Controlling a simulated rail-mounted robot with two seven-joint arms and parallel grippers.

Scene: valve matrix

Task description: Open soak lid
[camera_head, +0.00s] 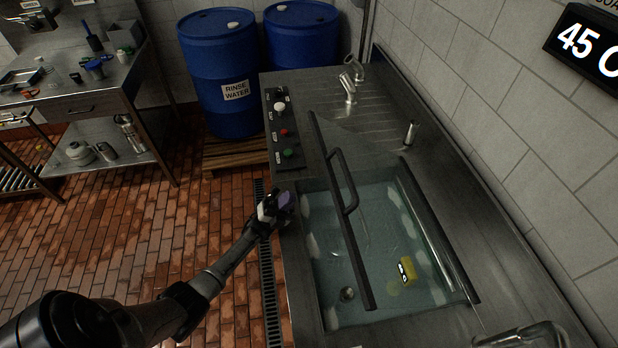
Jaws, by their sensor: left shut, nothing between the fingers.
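The soak lid is a clear panel with a dark bar (361,262) along its left side and a dark handle (345,180) on that bar. A second dark bar (436,228) runs along its right side. The left bar reaches past the far end of the basin in the picture, so the lid looks tilted up on its left side. Below is the soak basin (325,318) with water and a yellow block (407,270). My left gripper (284,204) is shut and empty at the counter's left edge, left of the handle and apart from it. My right gripper is out of view.
A control panel (283,130) with knobs lies beyond my left gripper. Taps (348,88) stand at the counter's far end. Blue drums (222,75) stand behind on a pallet (236,152). A steel table (70,98) is far left. The floor between is clear.

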